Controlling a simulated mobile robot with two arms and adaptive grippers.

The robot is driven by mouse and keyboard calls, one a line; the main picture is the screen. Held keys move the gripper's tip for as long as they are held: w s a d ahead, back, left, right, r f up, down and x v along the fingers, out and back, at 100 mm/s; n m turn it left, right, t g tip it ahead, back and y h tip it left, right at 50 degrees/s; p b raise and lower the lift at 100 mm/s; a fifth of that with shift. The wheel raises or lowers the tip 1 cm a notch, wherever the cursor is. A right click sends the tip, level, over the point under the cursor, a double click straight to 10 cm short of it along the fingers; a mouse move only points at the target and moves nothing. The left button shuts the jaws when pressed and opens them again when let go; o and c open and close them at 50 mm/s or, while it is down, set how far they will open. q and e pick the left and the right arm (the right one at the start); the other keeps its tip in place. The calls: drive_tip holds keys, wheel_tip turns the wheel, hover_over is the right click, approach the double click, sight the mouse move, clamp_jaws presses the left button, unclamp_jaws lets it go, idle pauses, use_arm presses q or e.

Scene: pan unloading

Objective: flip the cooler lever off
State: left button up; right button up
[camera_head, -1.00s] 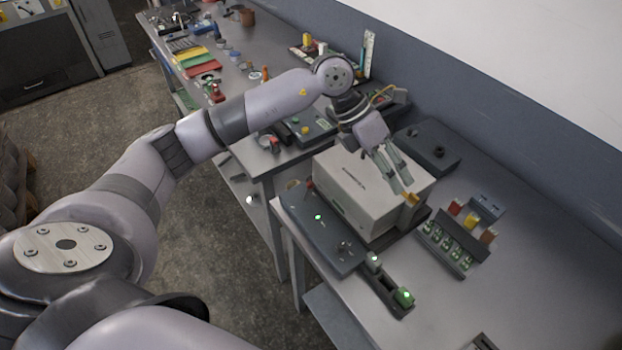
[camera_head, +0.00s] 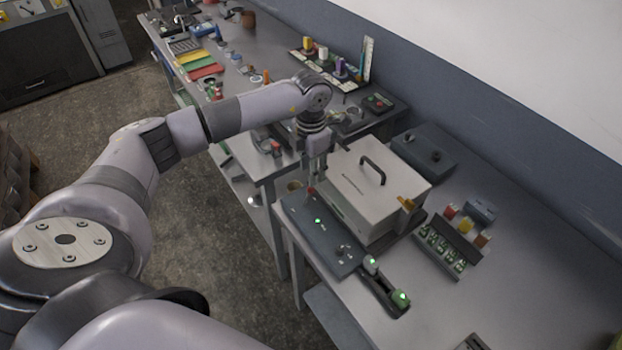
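A dark control panel (camera_head: 337,252) lies along the front edge of the right table, with a lit green light and small switches on it. A small red-tipped lever (camera_head: 311,190) stands at its far left end; I take it for the cooler lever. My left gripper (camera_head: 315,178) points down right at the lever, its fingers close to the red tip. I cannot tell whether they touch it or how far apart they are. A white box with a black handle (camera_head: 375,190) stands just behind the panel. My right gripper is not in view.
An orange-brown latch (camera_head: 406,203) sticks out of the box's right side. A holder with two green-lit parts (camera_head: 385,285) lies right of the panel. A rack of green-marked pieces (camera_head: 446,243) and a dark box (camera_head: 424,150) stand behind.

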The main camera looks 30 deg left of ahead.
sight(308, 195)
use_arm(q)
wheel_tip(308, 195, down, 6)
drive_tip(key=shift+d+r+p, duration=0.1)
drive_tip(key=shift+r+p, duration=0.1)
drive_tip(key=shift+p, duration=0.6)
drive_tip(key=shift+f, duration=0.55)
clamp_jaws()
